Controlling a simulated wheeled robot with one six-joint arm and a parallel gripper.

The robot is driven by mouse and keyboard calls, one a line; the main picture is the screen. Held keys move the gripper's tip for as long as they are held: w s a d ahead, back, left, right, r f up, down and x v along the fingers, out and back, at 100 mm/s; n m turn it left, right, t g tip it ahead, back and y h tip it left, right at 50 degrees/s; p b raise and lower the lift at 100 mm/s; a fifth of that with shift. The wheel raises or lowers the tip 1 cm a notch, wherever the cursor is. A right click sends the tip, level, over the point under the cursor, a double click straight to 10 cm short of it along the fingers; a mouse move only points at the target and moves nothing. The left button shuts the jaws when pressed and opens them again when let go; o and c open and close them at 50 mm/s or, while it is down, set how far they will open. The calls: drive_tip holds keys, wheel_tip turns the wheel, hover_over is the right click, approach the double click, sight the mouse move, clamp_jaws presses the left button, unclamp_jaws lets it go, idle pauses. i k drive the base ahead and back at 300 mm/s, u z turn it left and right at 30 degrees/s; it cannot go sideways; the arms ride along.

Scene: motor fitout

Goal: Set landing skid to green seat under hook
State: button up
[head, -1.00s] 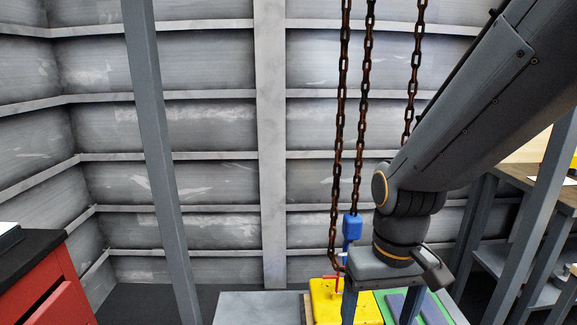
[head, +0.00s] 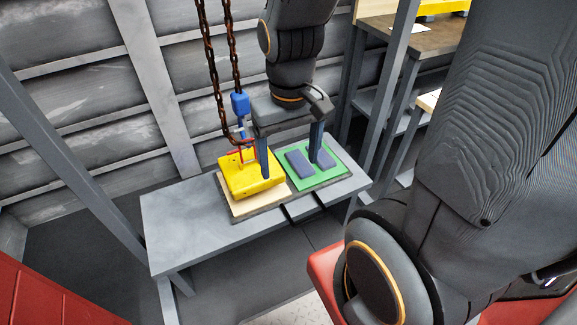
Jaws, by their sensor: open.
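My gripper (head: 290,168) is open and points down. Its left finger is at the yellow block's right side, its right finger over the green seat; contact cannot be told.
Rusty chains (head: 212,65) hang behind and left of my gripper, with a loop low near the yellow block. The bench (head: 185,225) is bare at its left end. Grey posts and a shelf (head: 430,42) stand to the right. A red cabinet (head: 45,295) is at lower left.

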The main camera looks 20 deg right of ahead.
sight(294, 188)
drive_tip(key=u, duration=0.7)
drive_tip(key=k, duration=1.1)
drive_tip(key=z, duration=1.1)
drive_tip(key=i, duration=0.5)
drive_tip(key=z, duration=0.05)
